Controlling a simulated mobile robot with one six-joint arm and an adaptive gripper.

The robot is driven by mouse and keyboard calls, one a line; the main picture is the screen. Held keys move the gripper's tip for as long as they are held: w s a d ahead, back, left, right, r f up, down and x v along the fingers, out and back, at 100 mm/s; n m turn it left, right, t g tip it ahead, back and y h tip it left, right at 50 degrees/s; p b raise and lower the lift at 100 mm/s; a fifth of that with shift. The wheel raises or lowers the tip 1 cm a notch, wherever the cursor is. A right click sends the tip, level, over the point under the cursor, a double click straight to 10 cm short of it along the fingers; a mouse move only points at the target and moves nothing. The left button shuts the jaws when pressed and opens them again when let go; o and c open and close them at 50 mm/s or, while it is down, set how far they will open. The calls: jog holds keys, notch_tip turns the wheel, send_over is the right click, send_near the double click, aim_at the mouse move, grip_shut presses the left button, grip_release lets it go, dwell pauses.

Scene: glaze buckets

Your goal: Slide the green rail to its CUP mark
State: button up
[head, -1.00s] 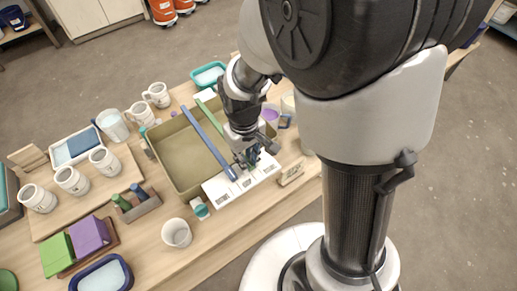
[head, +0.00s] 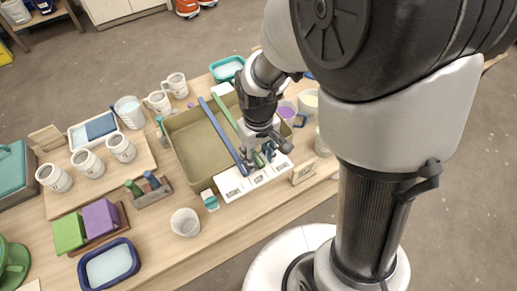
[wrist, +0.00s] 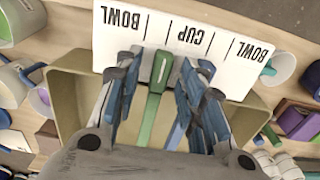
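The green rail (head: 224,110) lies across the olive tray (head: 187,142), its near end over the white marked strip (head: 234,190). In the wrist view the green rail (wrist: 159,72) ends left of the CUP mark (wrist: 192,38), between it and the left BOWL mark (wrist: 124,20). My gripper (wrist: 165,68) is open, one finger on each side of the rail's end, with gaps visible on both sides. In the head view my gripper (head: 264,156) is low over the strip and partly hides the rail. The blue rail (head: 224,137) lies to the left of the green one.
A small teal-and-white item (head: 209,200) stands off the strip's left end. A white bucket (head: 185,222) is in front. A small sign block (head: 304,172) and cups, one with purple glaze (head: 287,112), crowd the right. Mugs stand on a board at left.

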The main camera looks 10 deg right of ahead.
notch_tip(320, 180, up, 12)
dwell(0.4)
jog(key=s+d+r+m+t, duration=0.1)
jog(key=s+d+r+t, duration=0.1)
jog(key=s, duration=0.4)
jog(key=s+d+r+m+t, duration=0.2)
jog(key=s+d+r, duration=0.1)
jog(key=s+r, duration=0.2)
jog(key=shift+s+d+m+t, duration=0.2)
jog(key=shift+s+m+t, duration=0.1)
jog(key=shift+s, duration=0.8)
